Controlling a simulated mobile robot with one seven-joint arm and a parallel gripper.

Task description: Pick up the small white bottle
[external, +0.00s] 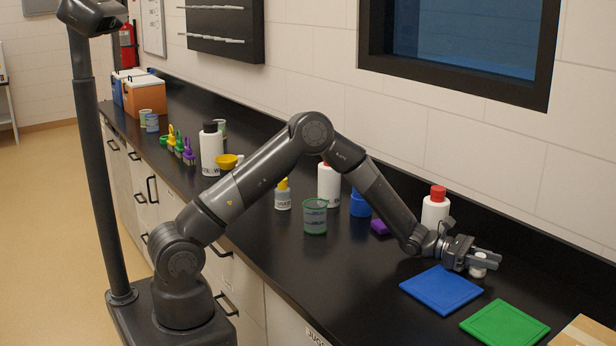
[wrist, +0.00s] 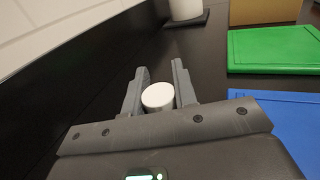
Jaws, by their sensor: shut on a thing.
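A small white bottle (external: 479,269) stands on the black counter, just beyond the blue mat. Its round white top (wrist: 158,96) shows between the fingers in the wrist view. My gripper (external: 484,259) is low over the counter, with its fingers on either side of the bottle. My gripper (wrist: 158,88) is shut on the bottle, which looks upright. The bottle's lower body is mostly hidden by the gripper in the wrist view. I cannot tell whether its base is touching the counter.
A blue mat (external: 440,289) and a green mat (external: 503,326) lie in front of the gripper. A red-capped white bottle (external: 435,208) stands close behind my wrist. A purple block (external: 380,227) and a green-rimmed beaker (external: 314,217) are farther left. The wall runs along the back.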

